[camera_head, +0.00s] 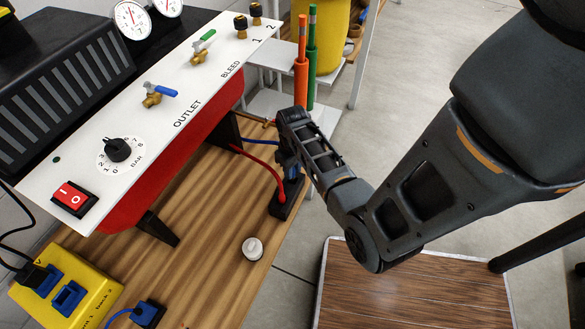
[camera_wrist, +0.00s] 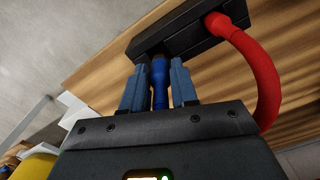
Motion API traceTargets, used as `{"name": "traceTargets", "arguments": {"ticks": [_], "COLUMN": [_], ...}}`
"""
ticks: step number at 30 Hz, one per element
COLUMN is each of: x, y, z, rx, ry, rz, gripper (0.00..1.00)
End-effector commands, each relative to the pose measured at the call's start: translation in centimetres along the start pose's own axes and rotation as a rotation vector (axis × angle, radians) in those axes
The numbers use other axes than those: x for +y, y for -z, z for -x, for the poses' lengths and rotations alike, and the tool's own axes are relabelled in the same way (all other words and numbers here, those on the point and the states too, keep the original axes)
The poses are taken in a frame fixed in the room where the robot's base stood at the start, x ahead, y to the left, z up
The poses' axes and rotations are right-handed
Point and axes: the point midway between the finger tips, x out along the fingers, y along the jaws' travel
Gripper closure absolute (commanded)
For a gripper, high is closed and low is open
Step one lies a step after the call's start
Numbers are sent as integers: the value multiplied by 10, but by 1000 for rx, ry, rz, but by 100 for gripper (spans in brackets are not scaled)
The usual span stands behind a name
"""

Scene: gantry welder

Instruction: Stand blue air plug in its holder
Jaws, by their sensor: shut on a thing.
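The blue air plug (camera_wrist: 159,82) is between the two grey-blue fingers of my gripper (camera_wrist: 157,72), which is shut on it. In the wrist view its end meets the black holder block (camera_wrist: 178,30); I cannot tell how deep it sits. A red hose (camera_wrist: 250,55) ends in the other place of the holder. In the head view the holder (camera_head: 287,207) stands near the right edge of the wooden bench, with my gripper (camera_head: 290,168) just above it. My arm hides much of the plug there. A blue hose (camera_head: 262,142) runs toward it.
The white control panel (camera_head: 130,130) with gauges and valves stands along the left. A yellow box (camera_head: 65,285) with blue sockets, a blue connector (camera_head: 148,313) and a pale round knob (camera_head: 252,248) are on the bench.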

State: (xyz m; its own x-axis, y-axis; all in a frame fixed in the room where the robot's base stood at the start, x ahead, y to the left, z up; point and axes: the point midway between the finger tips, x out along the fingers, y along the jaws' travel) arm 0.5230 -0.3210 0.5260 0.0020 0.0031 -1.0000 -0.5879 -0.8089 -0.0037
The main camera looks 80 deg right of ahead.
Motion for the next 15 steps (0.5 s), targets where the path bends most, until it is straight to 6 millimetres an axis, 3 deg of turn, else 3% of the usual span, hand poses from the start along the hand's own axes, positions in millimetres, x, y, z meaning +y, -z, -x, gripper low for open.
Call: {"name": "traceTargets", "arguments": {"ticks": [14, 15], "x": [0, 0], "y": [0, 0], "z": [-11, -11], "rx": [0, 0], "ry": [0, 0], "rz": [0, 0], "gripper": [100, 70]}}
